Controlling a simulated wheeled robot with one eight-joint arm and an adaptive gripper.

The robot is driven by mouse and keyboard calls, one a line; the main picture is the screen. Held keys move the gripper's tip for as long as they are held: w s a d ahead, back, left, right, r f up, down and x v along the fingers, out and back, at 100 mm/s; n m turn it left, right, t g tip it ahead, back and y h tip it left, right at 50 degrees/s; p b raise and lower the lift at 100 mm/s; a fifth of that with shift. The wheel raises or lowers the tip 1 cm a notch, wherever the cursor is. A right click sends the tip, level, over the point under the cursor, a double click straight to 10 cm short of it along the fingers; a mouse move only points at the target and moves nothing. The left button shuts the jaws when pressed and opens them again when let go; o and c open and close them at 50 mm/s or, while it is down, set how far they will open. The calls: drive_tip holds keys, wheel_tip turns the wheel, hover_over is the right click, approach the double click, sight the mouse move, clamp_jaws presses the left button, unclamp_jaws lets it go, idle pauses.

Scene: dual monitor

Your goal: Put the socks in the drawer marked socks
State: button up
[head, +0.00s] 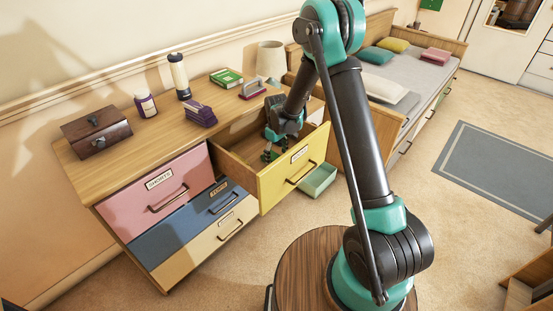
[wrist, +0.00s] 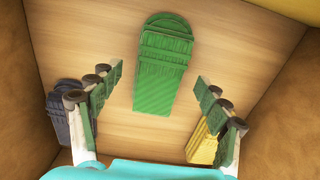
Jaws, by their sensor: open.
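The yellow drawer (head: 291,181) is pulled open; its label is too small to read surely. My gripper (head: 269,155) is down inside it, open. In the wrist view, a green folded bundle (wrist: 163,65), which looks like socks, lies on the drawer floor beyond and between the spread fingers of my gripper (wrist: 158,84). A dark grey bundle (wrist: 66,110) at left and a yellow bundle (wrist: 203,142) at right are partly hidden behind the fingers. A purple folded bundle (head: 200,115), perhaps socks, lies on the dresser top.
The dresser (head: 95,172) also has a shut pink drawer (head: 150,205), a blue drawer (head: 195,225) and a cream drawer (head: 205,246). A wooden box, bottles, a green book and a lamp stand on top.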

wheel_tip(320, 180, up, 10)
drive_tip(key=s+d+r+m+t, duration=0.1)
drive_tip(key=s+d+r, duration=0.1)
drive_tip(key=d+r, duration=0.15)
drive_tip(key=s+d+r+m, duration=0.1)
drive_tip(key=s+d+r, duration=0.15)
drive_tip(key=d, duration=0.25)
drive_tip(key=s+d+m+t, duration=0.1)
drive_tip(key=s+d+m, duration=0.3)
drive_tip(key=s+d, duration=0.4)
drive_tip(key=s+d+m+t, duration=0.2)
drive_tip(key=s+d+m, duration=0.2)
drive_tip(key=s+d, duration=0.5)
drive_tip(key=s, duration=0.5)
drive_tip(key=shift+s+d, duration=0.15)
drive_tip(key=shift+s, duration=0.25)
drive_tip(key=shift+f, duration=0.1)
